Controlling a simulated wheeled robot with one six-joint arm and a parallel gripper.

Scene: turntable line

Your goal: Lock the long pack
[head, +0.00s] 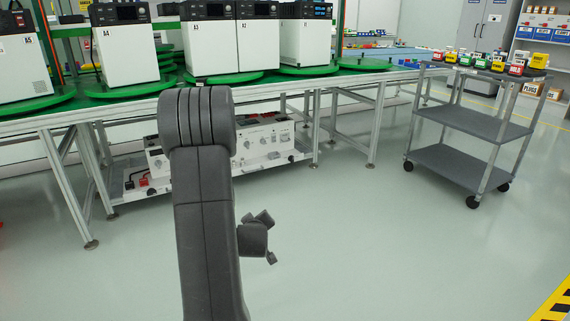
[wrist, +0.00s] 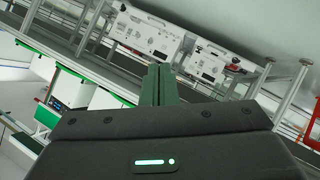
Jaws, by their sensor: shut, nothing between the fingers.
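Several white boxy units with dark display tops stand on green turntables along the line in the head view. One labelled A5 (head: 22,72) is at the far left, A4 (head: 127,50) is right of it, then A3 (head: 205,45), A2 (head: 258,42) and another unit (head: 305,40). I cannot tell which thing is the long pack, and no lock is clear to see. My gripper (wrist: 160,84) shows in the wrist view with its fingers together and empty. It is apart from the units, over open floor in front of the line.
Long white equipment with knobs (head: 268,140) sits on a low shelf under the line; it also shows tilted in the wrist view (wrist: 145,32). A grey cart (head: 470,120) with coloured boxes (head: 497,65) on top stands at the right. The floor in front is clear.

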